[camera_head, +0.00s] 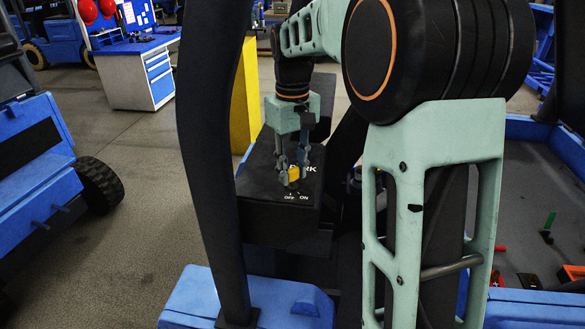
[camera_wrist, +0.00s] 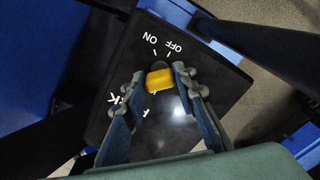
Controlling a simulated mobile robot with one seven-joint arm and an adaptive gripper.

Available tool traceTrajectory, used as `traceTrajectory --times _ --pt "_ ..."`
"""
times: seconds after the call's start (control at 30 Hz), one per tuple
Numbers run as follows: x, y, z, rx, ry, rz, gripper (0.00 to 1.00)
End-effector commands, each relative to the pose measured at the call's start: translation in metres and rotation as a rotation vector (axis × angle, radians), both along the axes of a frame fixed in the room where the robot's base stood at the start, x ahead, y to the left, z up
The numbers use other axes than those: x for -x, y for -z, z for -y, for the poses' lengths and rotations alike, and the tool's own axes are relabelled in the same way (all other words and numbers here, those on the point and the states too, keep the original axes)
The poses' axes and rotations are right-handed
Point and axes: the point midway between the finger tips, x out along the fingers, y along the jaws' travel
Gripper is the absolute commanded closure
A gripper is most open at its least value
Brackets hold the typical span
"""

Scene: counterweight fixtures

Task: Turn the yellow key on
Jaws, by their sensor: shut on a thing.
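The yellow key (camera_head: 294,173) sits on top of a black box (camera_head: 270,218) with white "OFF" and "ON" labels at its near edge. In the wrist view the key (camera_wrist: 160,80) lies between my two fingertips, with the labels just beyond it. My gripper (camera_head: 292,178) reaches down from above and is shut on the key, one finger on each side. The fingers partly cover the key and other lettering on the panel (camera_wrist: 215,88). I cannot tell which mark the key points to.
A dark upright post (camera_head: 215,150) stands left of the box, and a yellow post (camera_head: 245,95) rises behind it. A blue-sided tray (camera_head: 530,205) with small coloured controls is at the right. A blue vehicle (camera_head: 35,160) and open floor lie to the left.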

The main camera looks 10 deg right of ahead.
Motion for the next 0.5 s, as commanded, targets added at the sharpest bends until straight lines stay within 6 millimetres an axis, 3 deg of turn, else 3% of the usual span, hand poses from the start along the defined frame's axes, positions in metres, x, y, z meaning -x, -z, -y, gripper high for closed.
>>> traceTrajectory --times 0.27,0.3,0.43,0.5 --pt "-0.0005 -0.0006 0.0001 -0.001 0.003 0.002 0.98" --pt "-0.0005 -0.0006 0.0001 -0.001 0.003 0.002 0.7" --pt "-0.0004 -0.0005 0.0002 -0.001 0.002 0.002 0.56" --pt "-0.0004 -0.0004 0.0001 -0.001 0.002 0.002 0.56"
